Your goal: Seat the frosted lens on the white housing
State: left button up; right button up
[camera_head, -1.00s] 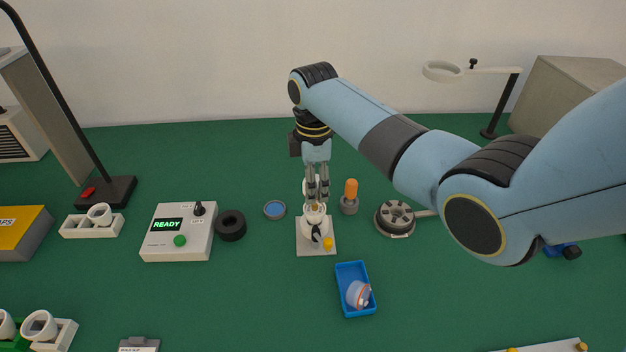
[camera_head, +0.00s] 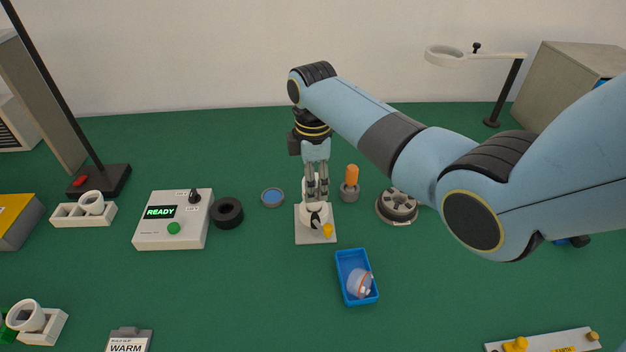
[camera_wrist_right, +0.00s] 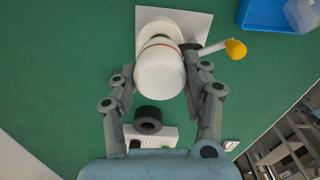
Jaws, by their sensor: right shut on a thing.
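The frosted lens (camera_wrist_right: 160,78) is a smooth white dome between the fingers of my right gripper (camera_head: 317,195). In the right wrist view the gripper (camera_wrist_right: 158,72) is shut on the lens from both sides. The white housing (camera_head: 309,217) stands on a pale square plate (camera_head: 302,238), directly under the fingers. In the wrist view the housing (camera_wrist_right: 160,29) lies right behind the lens, with a thin red ring line between them. I cannot tell whether the lens is fully down. A lever with a yellow knob (camera_head: 327,230) sticks out beside the housing. My left gripper is not in view.
A blue tray (camera_head: 342,277) holding a greyish part with an orange band stands in front. An orange-topped peg (camera_head: 351,177), a grey reel (camera_head: 397,207), a blue-centred disc (camera_head: 272,197), a black ring (camera_head: 227,213) and a READY box (camera_head: 150,235) surround the plate.

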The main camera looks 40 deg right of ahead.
jog(key=shift+p, duration=0.7)
dwell(0.6)
jog(key=shift+f, duration=0.6)
dwell(0.8)
jog(key=o, duration=0.8)
jog(key=shift+o, duration=0.2)
notch_tip(320, 180, up, 12)
dwell(0.4)
